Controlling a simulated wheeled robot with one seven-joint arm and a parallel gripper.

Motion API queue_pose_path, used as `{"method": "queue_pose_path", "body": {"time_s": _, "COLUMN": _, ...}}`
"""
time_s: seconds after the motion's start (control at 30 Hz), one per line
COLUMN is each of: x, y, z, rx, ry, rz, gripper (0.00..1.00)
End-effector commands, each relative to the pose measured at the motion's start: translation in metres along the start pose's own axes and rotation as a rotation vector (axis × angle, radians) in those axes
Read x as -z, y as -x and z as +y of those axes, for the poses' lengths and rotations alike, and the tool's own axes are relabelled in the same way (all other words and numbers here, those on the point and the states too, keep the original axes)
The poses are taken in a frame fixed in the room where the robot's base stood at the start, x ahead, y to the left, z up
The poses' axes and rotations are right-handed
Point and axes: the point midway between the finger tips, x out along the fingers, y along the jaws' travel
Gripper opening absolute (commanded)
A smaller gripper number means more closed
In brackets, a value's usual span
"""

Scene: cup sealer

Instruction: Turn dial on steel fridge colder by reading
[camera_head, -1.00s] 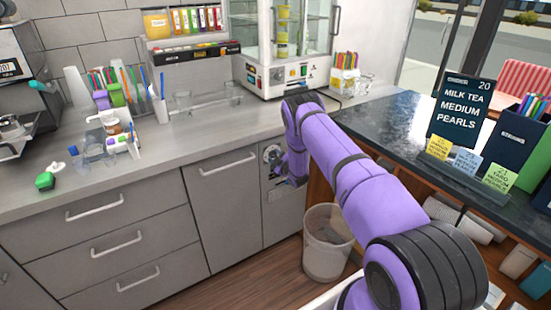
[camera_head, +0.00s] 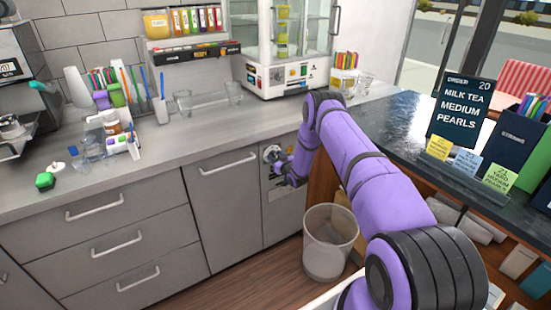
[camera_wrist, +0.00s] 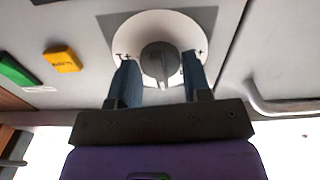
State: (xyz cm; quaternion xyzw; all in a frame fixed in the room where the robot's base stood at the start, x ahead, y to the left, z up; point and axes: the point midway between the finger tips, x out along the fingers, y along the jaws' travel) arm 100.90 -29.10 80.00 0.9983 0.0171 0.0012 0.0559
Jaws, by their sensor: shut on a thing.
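A round white dial (camera_head: 271,152) sits on the upper part of the grey steel front under the counter. In the wrist view the dial plate (camera_wrist: 160,22) has a grey central knob (camera_wrist: 158,62) with small plus or minus marks at its sides. My gripper (camera_wrist: 158,66) has one blue finger on each side of the knob and is shut on it. In the head view my gripper (camera_head: 279,169) is at the dial and partly hides it. Any reading beside the dial is too small to make out.
A yellow block (camera_wrist: 62,60) and a green block (camera_wrist: 17,72) are on the same front, left of the dial. A waste bin (camera_head: 328,243) stands on the floor below my arm.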

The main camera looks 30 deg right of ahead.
Motion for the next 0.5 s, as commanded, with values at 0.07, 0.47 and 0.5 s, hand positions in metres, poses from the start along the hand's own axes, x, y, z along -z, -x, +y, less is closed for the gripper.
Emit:
{"method": "queue_pose_path", "body": {"time_s": 0.07, "x": -0.0010, "y": 0.0008, "z": 0.0005, "rx": -0.002, "ry": -0.073, "rz": -0.002, "gripper": 0.21}}
{"method": "queue_pose_path", "body": {"time_s": 0.47, "x": -0.0014, "y": 0.0012, "z": 0.0012, "rx": -0.003, "ry": -0.452, "rz": -0.002, "gripper": 0.21}}
{"method": "queue_pose_path", "body": {"time_s": 0.5, "x": -0.0014, "y": 0.0011, "z": 0.0006, "rx": -0.002, "ry": -0.490, "rz": -0.001, "gripper": 0.21}}
